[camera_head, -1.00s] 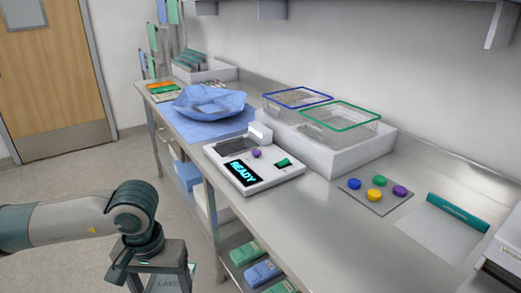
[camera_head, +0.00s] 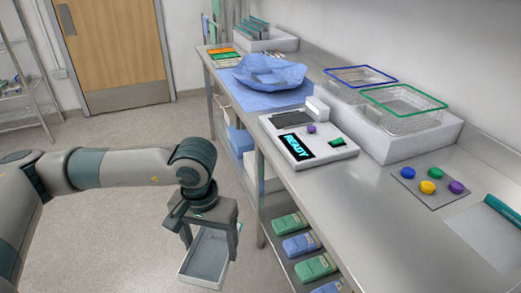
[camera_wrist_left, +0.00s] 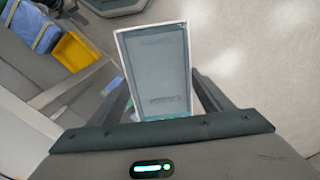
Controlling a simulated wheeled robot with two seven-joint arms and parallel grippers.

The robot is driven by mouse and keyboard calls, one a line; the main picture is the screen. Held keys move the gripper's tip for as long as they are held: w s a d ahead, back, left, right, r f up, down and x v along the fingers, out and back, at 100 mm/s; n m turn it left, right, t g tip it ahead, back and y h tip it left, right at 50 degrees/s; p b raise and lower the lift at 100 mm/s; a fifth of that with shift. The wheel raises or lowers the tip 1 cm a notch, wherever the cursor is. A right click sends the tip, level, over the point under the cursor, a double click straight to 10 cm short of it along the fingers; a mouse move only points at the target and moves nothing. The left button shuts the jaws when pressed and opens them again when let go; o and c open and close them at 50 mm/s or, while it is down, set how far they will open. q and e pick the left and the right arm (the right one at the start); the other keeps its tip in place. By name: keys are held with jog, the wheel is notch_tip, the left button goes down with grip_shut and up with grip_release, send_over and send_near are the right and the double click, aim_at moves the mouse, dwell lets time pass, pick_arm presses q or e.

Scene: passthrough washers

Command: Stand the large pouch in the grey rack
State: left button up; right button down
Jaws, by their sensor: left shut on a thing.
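The large pouch (camera_head: 204,258) is a flat rectangle with a pale rim and a grey-blue face. My left gripper (camera_head: 209,238) is shut on it and holds it over the floor, in front of the bench. In the left wrist view the pouch (camera_wrist_left: 158,75) sits between the two fingers, with a teal band near the gripper. A pale rack (camera_head: 268,42) with several teal-edged pouches standing in it is at the far end of the bench, well away from the gripper. I cannot tell for sure that it is the grey rack. My right gripper is not in view.
The bench holds a blue wrapped bundle (camera_head: 270,72), a device reading READY (camera_head: 310,142), wire baskets (camera_head: 405,104) in a white tray and coloured buttons (camera_head: 428,187). Several packs (camera_head: 302,244) lie on the lower shelf. The floor left of the bench is clear.

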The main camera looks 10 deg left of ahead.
pick_arm(q)
jog(key=s+f, duration=0.4)
jog(key=f, duration=1)
jog(key=shift+f, duration=0.2)
jog(key=shift+a, duration=0.15)
